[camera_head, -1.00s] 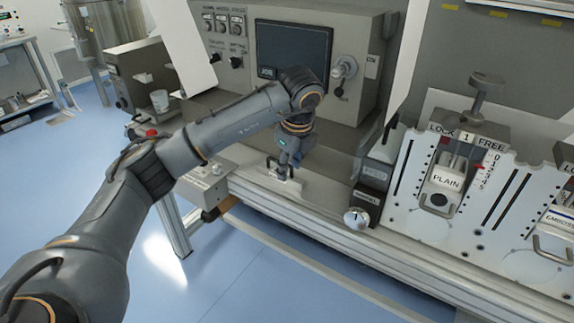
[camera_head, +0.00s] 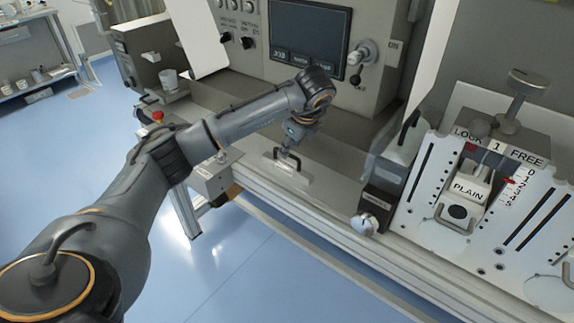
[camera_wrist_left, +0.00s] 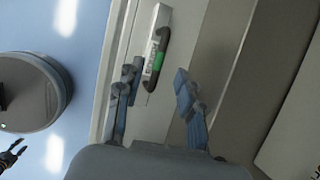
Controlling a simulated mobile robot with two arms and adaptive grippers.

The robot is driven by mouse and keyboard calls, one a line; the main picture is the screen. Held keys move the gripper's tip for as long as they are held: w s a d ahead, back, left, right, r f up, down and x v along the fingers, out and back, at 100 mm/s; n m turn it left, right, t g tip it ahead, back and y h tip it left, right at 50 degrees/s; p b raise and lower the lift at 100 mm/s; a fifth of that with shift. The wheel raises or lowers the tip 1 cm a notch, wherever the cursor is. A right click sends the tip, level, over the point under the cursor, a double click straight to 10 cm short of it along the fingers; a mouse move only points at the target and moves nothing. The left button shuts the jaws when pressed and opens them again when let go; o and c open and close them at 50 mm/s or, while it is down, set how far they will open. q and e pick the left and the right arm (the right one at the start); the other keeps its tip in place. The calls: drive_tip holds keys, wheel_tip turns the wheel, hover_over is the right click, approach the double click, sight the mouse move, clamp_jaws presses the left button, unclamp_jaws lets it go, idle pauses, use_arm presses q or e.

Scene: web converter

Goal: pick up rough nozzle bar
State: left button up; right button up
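The nozzle bar (camera_head: 293,174) is a pale bar with a black handle, lying on the machine's front ledge in the head view. In the left wrist view the bar (camera_wrist_left: 154,42) carries a label too small to read, and its dark handle has a green middle. My left gripper (camera_head: 289,147) is just above the handle. Its two blue fingers (camera_wrist_left: 158,88) are spread apart with nothing held, and the handle's near end lies between and slightly beyond them. A small dark claw at the wrist view's left edge appears to be my right gripper (camera_wrist_left: 11,156); its fingers are unclear.
A control panel with a dark screen (camera_head: 309,40) stands behind the ledge. A grey box with a red button (camera_head: 158,117) is to the left. A round knob (camera_head: 364,224) and the PLAIN unit (camera_head: 467,190) are to the right. Blue floor lies in front.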

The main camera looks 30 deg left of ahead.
sight(287, 162)
use_arm(q)
drive_tip(key=shift+p+x, duration=0.65)
drive_tip(key=shift+x, duration=0.25)
drive_tip(key=x, duration=0.2)
drive_tip(key=shift+f, duration=0.3)
drive_tip(key=shift+a+f+p, duration=0.15)
drive_tip(key=shift+f+p, duration=0.15)
drive_tip(key=shift+f, duration=0.1)
drive_tip(key=shift+c, duration=0.5)
clamp_jaws()
use_arm(e)
drive_tip(key=shift+w+a+r, duration=0.1)
drive_tip(key=shift+w+r, duration=0.1)
drive_tip(key=shift+r, duration=0.3)
drive_tip(key=shift+w+a+r, duration=0.1)
drive_tip(key=shift+w+r, duration=0.1)
drive_tip(key=shift+r, duration=0.3)
use_arm(q)
drive_tip(key=shift+w, duration=0.1)
